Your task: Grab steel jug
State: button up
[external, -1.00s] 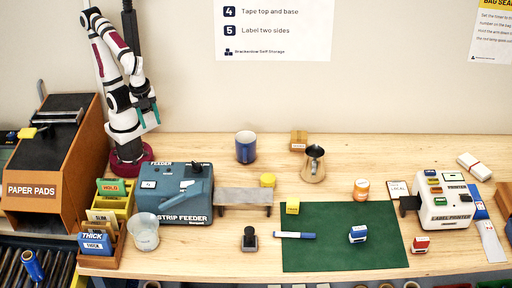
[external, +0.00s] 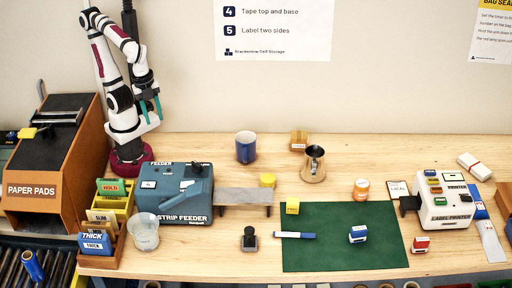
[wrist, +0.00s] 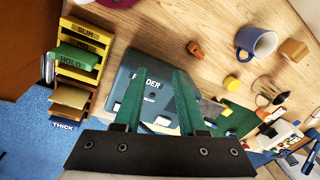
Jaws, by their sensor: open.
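The steel jug (external: 314,166) stands upright on the wooden bench, right of centre toward the back in the external view. Its mouth looks dark and its body shows warm wood-coloured tones. My gripper (external: 153,118) is open and empty, high above the left back of the bench, well to the left of the jug. In the wrist view its two teal fingers (wrist: 157,73) are spread apart above the strip feeder.
A blue mug (external: 246,148) stands left of the jug, and a small cardboard box (external: 299,140) is just behind it. The strip feeder (external: 175,205) and a grey platform (external: 243,197) lie between my arm and the green mat (external: 335,252).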

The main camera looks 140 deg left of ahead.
aim_at(314, 167)
jog(key=w+a+f+n+t, duration=0.1)
jog(key=w+a+n+t, duration=0.25)
jog(key=w, duration=0.65)
jog(key=w+a+n+t, duration=0.2)
jog(key=w+a+t, duration=0.15)
jog(key=w, duration=0.65)
jog(key=w+a+n+t+y, duration=0.1)
jog(key=w+a+n+y, duration=0.2)
jog(key=a, duration=0.5)
jog(key=w+a+n+t+y, duration=0.2)
jog(key=w+a+y, duration=0.1)
jog(key=a, duration=0.4)
jog(key=shift+n+y, duration=0.35)
jog(key=shift+y, duration=0.15)
jog(key=f, duration=0.5)
jog(key=a+f, duration=0.1)
jog(key=f, duration=0.3)
jog(key=a+f, duration=0.1)
jog(key=f, duration=0.4)
jog(key=shift+f, duration=0.35)
jog(key=x, duration=1.5)
jog(key=shift+w+a+r, duration=0.15)
jog(key=shift+r, duration=0.15)
jog(key=shift+w+a+f, duration=0.1)
jog(key=shift+w+a, duration=0.1)
jog(key=shift+w, duration=0.05)
grip_shut()
